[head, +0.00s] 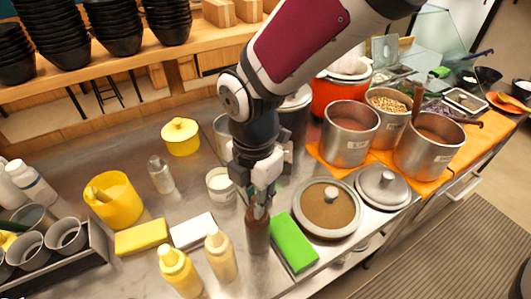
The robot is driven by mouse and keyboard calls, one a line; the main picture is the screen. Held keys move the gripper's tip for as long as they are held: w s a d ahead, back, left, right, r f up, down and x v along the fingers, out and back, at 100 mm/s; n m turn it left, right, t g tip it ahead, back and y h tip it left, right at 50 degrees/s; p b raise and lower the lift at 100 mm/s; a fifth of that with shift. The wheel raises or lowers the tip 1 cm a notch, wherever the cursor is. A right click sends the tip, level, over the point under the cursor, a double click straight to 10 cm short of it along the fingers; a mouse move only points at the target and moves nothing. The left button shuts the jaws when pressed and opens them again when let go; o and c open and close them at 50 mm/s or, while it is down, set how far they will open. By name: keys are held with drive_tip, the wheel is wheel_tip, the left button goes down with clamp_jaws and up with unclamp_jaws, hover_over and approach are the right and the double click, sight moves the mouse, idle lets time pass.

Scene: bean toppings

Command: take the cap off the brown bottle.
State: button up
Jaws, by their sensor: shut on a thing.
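The brown bottle (258,236) stands upright on the metal counter (140,277), left of the green block. My gripper (259,206) is directly above it, pointing down, with its fingers closed around the bottle's top. The cap is hidden between the fingers, so I cannot tell whether it still sits on the neck.
Two yellow squeeze bottles (221,256) stand just left of the brown bottle. A green block (292,243) and a round lid (329,209) lie to its right. A white tub (220,186) is behind it. Steel pots (349,135) stand at the back right.

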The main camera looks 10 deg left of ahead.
drive_tip(key=shift+r, duration=0.1)
wheel_tip(320, 180, up, 10)
drive_tip(key=shift+f, duration=0.1)
idle(0.5)
